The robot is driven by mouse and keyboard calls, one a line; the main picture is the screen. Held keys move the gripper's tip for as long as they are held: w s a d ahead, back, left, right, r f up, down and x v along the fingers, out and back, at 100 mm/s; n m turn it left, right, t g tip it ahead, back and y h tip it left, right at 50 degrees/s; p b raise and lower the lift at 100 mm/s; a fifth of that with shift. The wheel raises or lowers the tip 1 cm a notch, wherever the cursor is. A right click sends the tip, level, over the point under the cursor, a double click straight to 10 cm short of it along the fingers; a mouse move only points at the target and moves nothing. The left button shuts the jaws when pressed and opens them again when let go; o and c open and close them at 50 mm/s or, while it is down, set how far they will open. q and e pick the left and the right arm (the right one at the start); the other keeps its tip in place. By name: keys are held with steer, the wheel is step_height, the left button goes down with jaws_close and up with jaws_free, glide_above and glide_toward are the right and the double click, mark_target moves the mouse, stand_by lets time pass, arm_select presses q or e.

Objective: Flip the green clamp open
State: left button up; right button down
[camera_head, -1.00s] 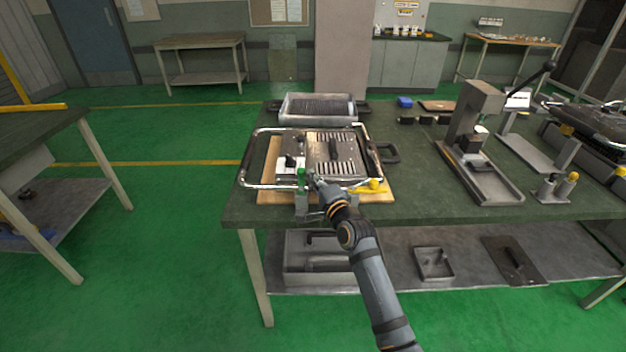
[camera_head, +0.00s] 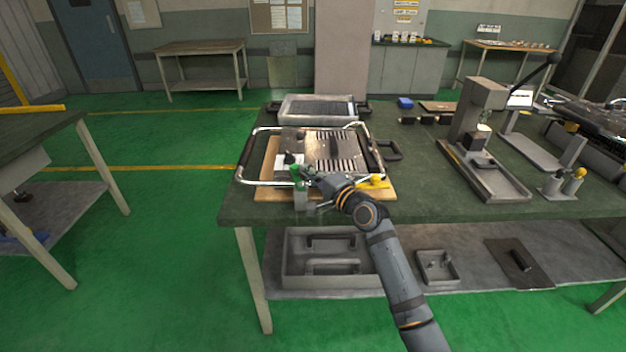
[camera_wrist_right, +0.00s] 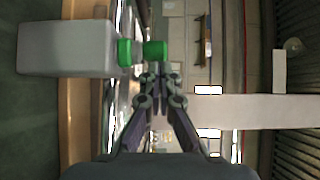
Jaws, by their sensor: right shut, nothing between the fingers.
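The green clamp (camera_head: 297,177) stands on a grey block (camera_head: 301,200) at the front edge of the wooden board, beside the metal frame. The right wrist view shows two green pieces of the clamp, one at the grey block's end (camera_wrist_right: 125,52) and one just ahead of my fingertips (camera_wrist_right: 155,48). My right gripper (camera_head: 308,173) is shut and empty, close to the clamp's right side. It also shows in the right wrist view (camera_wrist_right: 160,74), its tips close together. I cannot tell whether they touch the green piece. My left gripper is not in view.
The fixture's bent metal handle (camera_head: 246,160) and a yellow clamp (camera_head: 376,181) flank the work area on the wooden board (camera_head: 268,188). A grey tray (camera_head: 318,121) lies behind. A lever press (camera_head: 478,130) stands to the right, with some clear green tabletop (camera_head: 425,185) between.

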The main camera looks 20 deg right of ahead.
mark_target(296, 173)
steer(key=shift+w+a+f+y+b, duration=0.15)
steer(key=shift+w+a+y+b, duration=0.05)
steer(key=shift+w+y+b, duration=0.15)
steer(key=shift+w+a+n+g+y, duration=0.15)
steer(key=shift+n+g+y, duration=0.25)
steer(key=shift+n+y, duration=0.3)
steer(key=shift+a, duration=0.3)
steer(key=shift+w+a+b, duration=0.15)
steer(key=shift+a+b, duration=0.2)
steer(key=shift+a, duration=0.1)
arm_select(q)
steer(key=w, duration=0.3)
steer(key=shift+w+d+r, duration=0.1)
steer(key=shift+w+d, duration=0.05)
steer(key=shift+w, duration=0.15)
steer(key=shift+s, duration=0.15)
